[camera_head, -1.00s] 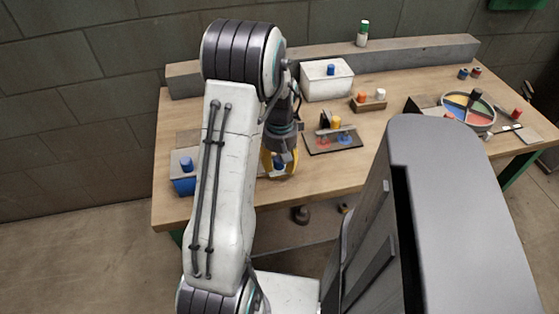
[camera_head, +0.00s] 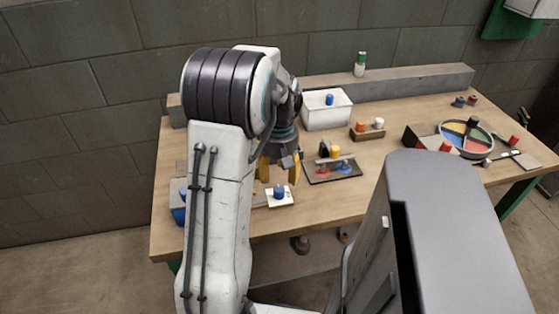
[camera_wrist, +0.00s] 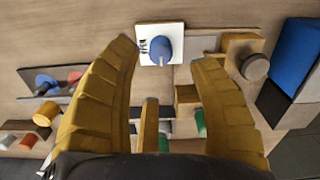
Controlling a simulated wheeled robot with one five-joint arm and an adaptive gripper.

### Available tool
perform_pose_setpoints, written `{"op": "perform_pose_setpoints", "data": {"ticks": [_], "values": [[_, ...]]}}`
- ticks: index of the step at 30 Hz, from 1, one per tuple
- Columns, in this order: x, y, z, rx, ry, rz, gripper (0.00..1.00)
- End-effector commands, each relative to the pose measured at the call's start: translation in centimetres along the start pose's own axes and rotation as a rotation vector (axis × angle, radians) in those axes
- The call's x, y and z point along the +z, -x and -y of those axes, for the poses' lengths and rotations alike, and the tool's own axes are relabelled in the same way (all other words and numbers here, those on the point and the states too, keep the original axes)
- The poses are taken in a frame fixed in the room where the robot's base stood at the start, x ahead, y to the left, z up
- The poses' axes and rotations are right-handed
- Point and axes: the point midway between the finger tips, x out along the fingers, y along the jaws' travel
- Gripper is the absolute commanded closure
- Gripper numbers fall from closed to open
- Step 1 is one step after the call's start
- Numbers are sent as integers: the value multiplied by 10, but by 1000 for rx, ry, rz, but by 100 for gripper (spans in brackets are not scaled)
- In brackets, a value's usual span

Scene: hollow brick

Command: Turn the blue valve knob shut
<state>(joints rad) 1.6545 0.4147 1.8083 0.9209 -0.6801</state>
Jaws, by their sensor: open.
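The blue valve knob (camera_wrist: 161,49) sits on a white square plate (camera_wrist: 176,31) with dark lettering left of the knob. In the head view the knob (camera_head: 279,190) and its plate (camera_head: 286,201) are near the table's front edge. My gripper (camera_wrist: 165,53) is open and empty, with yellow fingers spread. In the wrist view the knob shows between and just beyond the fingertips. In the head view my gripper (camera_head: 279,176) hangs above and slightly behind the knob, apparently not touching it. The knob's exact turn angle is too small to read.
A blue box (camera_wrist: 293,62) and a wooden block with a dark round cap (camera_wrist: 255,67) stand right of the plate in the wrist view. In the head view, a board with red and blue patches (camera_head: 335,169) lies right of the gripper, and a white bin (camera_head: 327,115) stands behind.

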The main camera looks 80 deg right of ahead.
Motion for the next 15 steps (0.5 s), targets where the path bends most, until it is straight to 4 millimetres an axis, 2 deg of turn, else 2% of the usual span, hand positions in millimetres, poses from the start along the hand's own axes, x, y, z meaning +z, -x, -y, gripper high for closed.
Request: {"op": "perform_pose_setpoints", "data": {"ticks": [6,15], "values": [[0,28,0,1,0,-1,45],[1,43,0,-1,0,1,45]]}}
